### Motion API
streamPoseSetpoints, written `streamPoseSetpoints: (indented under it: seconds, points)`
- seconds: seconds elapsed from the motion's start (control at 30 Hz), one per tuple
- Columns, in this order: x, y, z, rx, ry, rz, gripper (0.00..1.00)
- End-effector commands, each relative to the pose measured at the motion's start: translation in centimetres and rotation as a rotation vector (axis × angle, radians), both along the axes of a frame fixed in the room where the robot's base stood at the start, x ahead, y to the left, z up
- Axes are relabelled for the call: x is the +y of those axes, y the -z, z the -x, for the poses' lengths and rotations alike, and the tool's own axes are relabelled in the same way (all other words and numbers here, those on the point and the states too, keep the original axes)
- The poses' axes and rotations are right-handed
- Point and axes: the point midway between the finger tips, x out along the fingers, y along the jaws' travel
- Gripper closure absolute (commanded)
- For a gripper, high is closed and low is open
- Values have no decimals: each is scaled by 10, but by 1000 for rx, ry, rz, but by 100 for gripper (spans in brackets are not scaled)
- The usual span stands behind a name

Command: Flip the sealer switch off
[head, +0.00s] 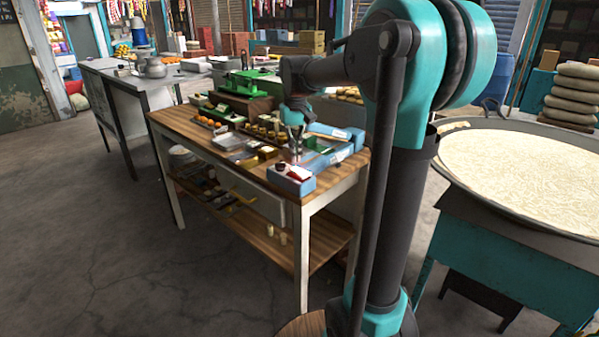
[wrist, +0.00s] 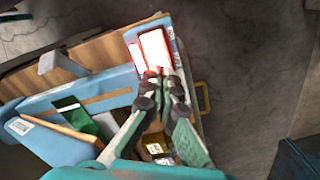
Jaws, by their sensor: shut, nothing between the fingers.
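The sealer (head: 292,184) is a light-blue device at the near right corner of the wooden table, with long blue arms behind its front box. Its switch (wrist: 155,50) is a red-framed white rocker on the blue front box; in the head view it is a small red and white patch (head: 298,173). My gripper (head: 296,152) hangs above the sealer, pointing down. In the wrist view my gripper (wrist: 159,74) is shut and empty, its fingertips at the lower edge of the switch. I cannot tell whether they touch it. The rocker's position is unclear.
The wooden table (head: 180,122) also bears a green scale (head: 250,80), small trays and goods left of the sealer. A large round pan (head: 520,165) of pale contents stands to the right. Grey floor (head: 150,260) is open in front of the table.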

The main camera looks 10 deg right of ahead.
Motion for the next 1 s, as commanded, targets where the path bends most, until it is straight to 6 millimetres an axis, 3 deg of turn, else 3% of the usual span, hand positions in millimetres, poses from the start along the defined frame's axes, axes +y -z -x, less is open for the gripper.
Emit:
streamPoseSetpoints:
  seconds: [1.0]
  points:
    - [0,8,0,0,0,0,100]
